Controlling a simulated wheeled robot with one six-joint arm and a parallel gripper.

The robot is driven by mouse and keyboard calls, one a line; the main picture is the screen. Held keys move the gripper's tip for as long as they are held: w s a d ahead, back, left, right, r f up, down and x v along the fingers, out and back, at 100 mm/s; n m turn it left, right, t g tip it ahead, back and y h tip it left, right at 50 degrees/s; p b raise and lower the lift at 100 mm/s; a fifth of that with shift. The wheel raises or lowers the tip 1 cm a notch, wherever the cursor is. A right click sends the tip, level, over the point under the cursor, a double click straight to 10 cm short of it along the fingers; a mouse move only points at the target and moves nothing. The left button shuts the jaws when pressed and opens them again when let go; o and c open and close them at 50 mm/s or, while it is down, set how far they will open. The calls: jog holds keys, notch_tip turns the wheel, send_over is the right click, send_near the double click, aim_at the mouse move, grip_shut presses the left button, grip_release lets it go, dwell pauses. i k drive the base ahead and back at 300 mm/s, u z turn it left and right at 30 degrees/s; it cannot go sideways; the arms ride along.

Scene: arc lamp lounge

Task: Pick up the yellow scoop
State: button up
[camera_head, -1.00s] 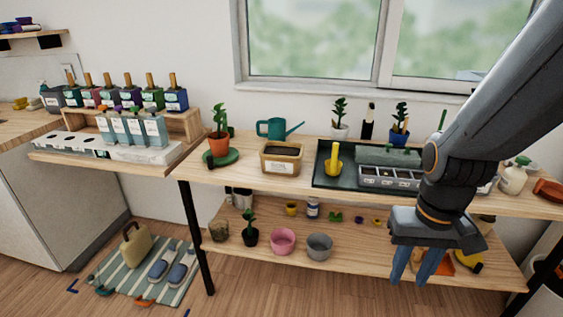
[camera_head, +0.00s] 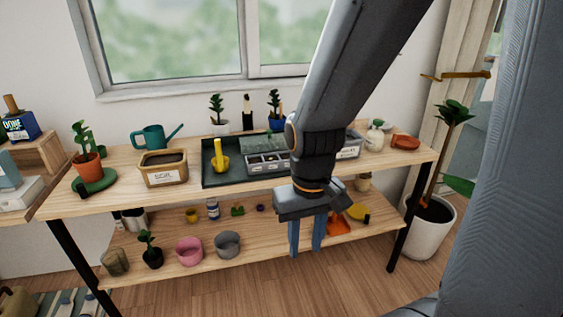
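The yellow scoop (camera_head: 218,157) stands with its handle up at the left end of a dark green tray (camera_head: 211,179) on the upper shelf of the wooden bench. My gripper (camera_head: 306,238) hangs in front of the bench, to the right of the scoop and lower in the picture. Its two blue fingers point down with a gap between them, and nothing shows between them. My arm hides part of the tray's right side and what stands there.
A soil box (camera_head: 164,174), a potted plant (camera_head: 88,165) and a teal watering can (camera_head: 153,138) stand left of the tray. A grey sectioned box (camera_head: 266,163) sits in the tray. Pots, including a pink one (camera_head: 189,251), stand on the lower shelf. A tall plant (camera_head: 432,213) stands at right.

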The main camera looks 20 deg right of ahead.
aim_at(220, 163)
jog(key=k, duration=0.5)
jog(key=u, duration=0.55)
jog(key=i, duration=1.8)
jog(key=z, duration=0.65)
